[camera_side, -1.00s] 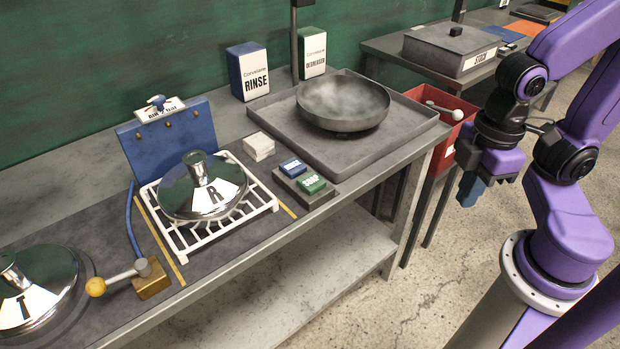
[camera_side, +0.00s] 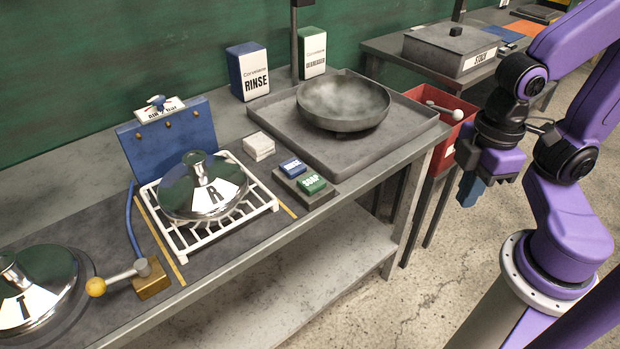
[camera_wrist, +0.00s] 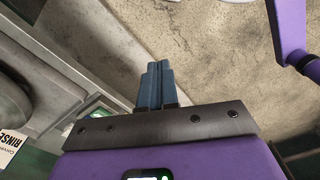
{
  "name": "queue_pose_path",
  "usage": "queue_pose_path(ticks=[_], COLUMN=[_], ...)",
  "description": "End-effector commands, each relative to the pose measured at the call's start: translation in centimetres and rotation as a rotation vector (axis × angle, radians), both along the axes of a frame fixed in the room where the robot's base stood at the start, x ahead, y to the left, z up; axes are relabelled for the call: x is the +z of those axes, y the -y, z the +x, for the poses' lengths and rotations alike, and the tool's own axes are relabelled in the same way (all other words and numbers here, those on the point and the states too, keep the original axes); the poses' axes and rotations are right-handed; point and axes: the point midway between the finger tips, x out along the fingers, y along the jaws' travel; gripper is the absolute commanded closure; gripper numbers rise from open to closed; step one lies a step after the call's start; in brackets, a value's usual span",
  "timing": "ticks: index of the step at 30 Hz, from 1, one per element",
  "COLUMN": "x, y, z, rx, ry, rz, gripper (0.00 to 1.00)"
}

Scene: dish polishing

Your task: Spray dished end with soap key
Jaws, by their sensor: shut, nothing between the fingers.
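The dished end (camera_side: 344,102) is a dull grey metal dish with its hollow side up, smeared pale inside. It stands in a shallow grey tray (camera_side: 290,146) on the bench. The green soap key (camera_side: 312,184) sits beside a blue key (camera_side: 292,167) on a small grey block in front of the tray. My gripper (camera_side: 470,191) hangs off the bench's right end, well to the right of both. Its blue fingers are together and empty, as the wrist view (camera_wrist: 156,85) also shows.
A polished lid marked R (camera_side: 203,188) rests on a white rack (camera_side: 262,196). A lid marked T (camera_side: 40,285) and a yellow-knobbed lever (camera_side: 96,287) are at left. Rinse (camera_side: 248,72) and degreaser (camera_side: 312,53) boxes stand behind the tray. A red bin (camera_side: 440,135) is near my gripper.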

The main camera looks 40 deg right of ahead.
Motion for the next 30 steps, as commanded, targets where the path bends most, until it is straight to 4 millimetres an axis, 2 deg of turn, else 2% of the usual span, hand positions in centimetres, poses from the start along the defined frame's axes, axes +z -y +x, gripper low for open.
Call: queue_pose_path(ticks=[23, 26, 30], x=[0.0, -0.1, -0.4], y=[-0.1, -0.6, -2.2], z=[0.1, 1.0, 4.4], rx=[-0.006, -0.051, -0.206], ry=[0.003, 0.021, 0.089], rz=[0.002, 0.016, 0.075], gripper=[1.00, 1.00, 1.00])
